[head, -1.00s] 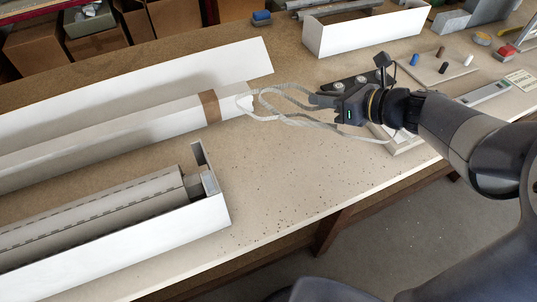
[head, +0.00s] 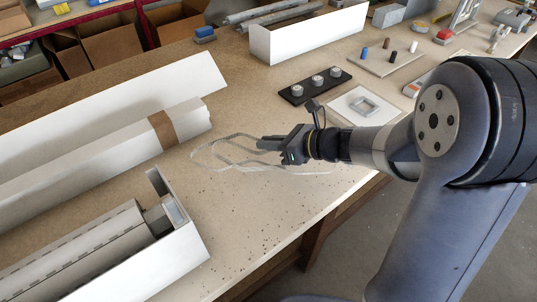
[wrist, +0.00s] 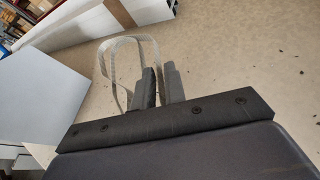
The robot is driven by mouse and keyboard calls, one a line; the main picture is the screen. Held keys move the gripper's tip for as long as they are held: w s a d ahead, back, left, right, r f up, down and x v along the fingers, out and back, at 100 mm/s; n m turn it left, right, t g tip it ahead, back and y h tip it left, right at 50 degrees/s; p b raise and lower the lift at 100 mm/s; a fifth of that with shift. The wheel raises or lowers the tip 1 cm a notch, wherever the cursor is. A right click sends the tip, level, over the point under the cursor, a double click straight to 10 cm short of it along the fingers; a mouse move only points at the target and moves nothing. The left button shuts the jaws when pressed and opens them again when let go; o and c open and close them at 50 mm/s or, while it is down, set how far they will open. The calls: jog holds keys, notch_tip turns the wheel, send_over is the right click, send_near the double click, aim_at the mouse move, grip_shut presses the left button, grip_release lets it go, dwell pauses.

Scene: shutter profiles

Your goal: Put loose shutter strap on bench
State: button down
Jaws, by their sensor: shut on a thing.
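The loose shutter strap (head: 196,150) is a thin, pale grey looped band. My gripper (head: 264,143) is shut on it over the bench (head: 262,205), and the loops stick out to the left of the fingers. The wrist view shows the strap (wrist: 126,38) as a loop beyond the two dark fingers (wrist: 160,84). A faint strand also trails to the right under the gripper. I cannot tell whether the strap touches the bench top.
A white wrapped profile (head: 95,150) with a brown band lies at the left. A shutter profile (head: 80,246) lies in an open white box in front. A black strip with grey knobs (head: 317,82) and a white framed plate (head: 363,106) stand behind my gripper. The bench's front middle is clear, with dark specks.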

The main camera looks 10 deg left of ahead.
aim_at(270, 162)
notch_tip(270, 162, down, 4)
jog(key=shift+r, duration=0.25)
jog(key=c, duration=1.5)
grip_release()
jog(key=shift+o, duration=0.2)
jog(key=v, duration=1.2)
